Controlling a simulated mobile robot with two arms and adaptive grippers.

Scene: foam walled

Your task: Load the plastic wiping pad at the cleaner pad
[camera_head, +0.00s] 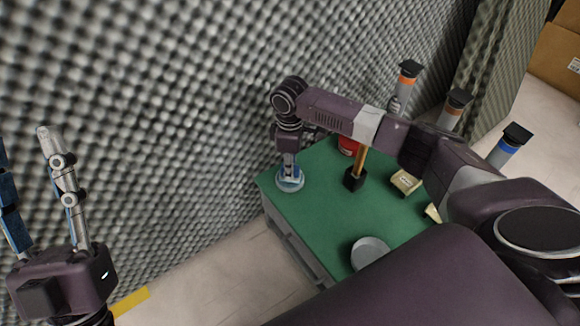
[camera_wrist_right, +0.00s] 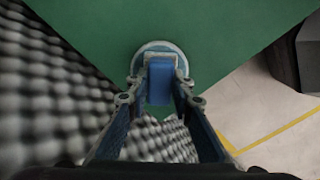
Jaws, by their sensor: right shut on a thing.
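My right gripper (camera_head: 290,172) points down at the far left corner of the green table (camera_head: 322,215). It is shut on a blue block-like piece, likely the plastic wiping pad (camera_wrist_right: 160,82), seen between the fingertips (camera_wrist_right: 161,90) in the right wrist view. Right at the fingertips is a round pale disc (camera_head: 291,185), perhaps the cleaner pad; its rim also shows in the right wrist view (camera_wrist_right: 160,46). I cannot tell whether the blue piece touches the disc. My left gripper (camera_head: 24,145) is at the far left with fingers apart and empty, away from the table.
On the table are a black block with a wooden handle (camera_head: 354,181), a red object (camera_head: 348,146), a yellowish block (camera_head: 405,182) and a grey round dish (camera_head: 370,250). Capped cylinders (camera_head: 502,150) stand at the right. A foam wall (camera_head: 190,110) rises close behind the table's left edge.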

